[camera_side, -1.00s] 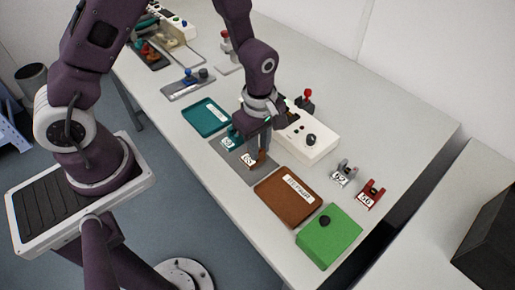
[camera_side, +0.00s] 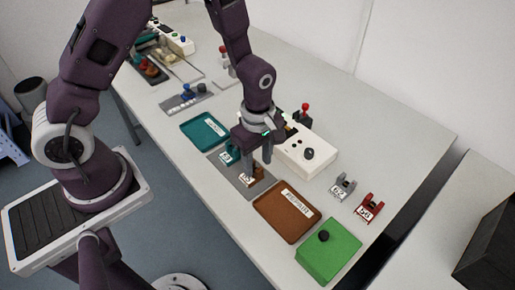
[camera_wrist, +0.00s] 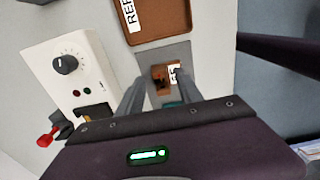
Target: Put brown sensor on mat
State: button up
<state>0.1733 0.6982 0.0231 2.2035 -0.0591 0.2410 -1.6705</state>
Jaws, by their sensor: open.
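The brown sensor (camera_side: 257,172) stands on the grey mat (camera_side: 230,165), with a white number label beside it. In the wrist view the brown sensor (camera_wrist: 160,76) sits on the grey mat (camera_wrist: 178,53), ahead of my fingers. A teal sensor (camera_side: 231,153) stands on the same mat, to the left. In the wrist view it is mostly hidden behind my gripper. My gripper (camera_side: 258,160) is open, with its fingers apart, just above the brown sensor and holding nothing. It also shows in the wrist view (camera_wrist: 151,92).
A brown tray (camera_side: 287,217) and a teal tray (camera_side: 207,130) flank the mat. A white box with a black knob (camera_side: 300,157) stands close behind my gripper. A green box (camera_side: 328,255), a grey sensor (camera_side: 343,187) and a red sensor (camera_side: 369,208) are to the right.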

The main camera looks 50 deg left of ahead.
jog(key=s+a+r+m+t, duration=0.1)
jog(key=s+r+m, duration=0.25)
jog(key=r, duration=0.75)
jog(key=s+a+r+m+t, duration=0.15)
jog(key=r+m, duration=0.25)
jog(key=r, duration=0.6)
jog(key=s+a+r+m+t, duration=0.1)
jog(key=s+r+m, duration=0.1)
jog(key=s+m, duration=0.3)
jog(key=s+a+r+m+t, duration=0.1)
jog(key=s+r+m+t, duration=0.1)
jog(key=s+m, duration=0.3)
jog(key=shift+s+a+r, duration=0.25)
jog(key=shift+s+r, duration=0.5)
jog(key=shift+s, duration=0.05)
jog(key=shift+m, duration=0.25)
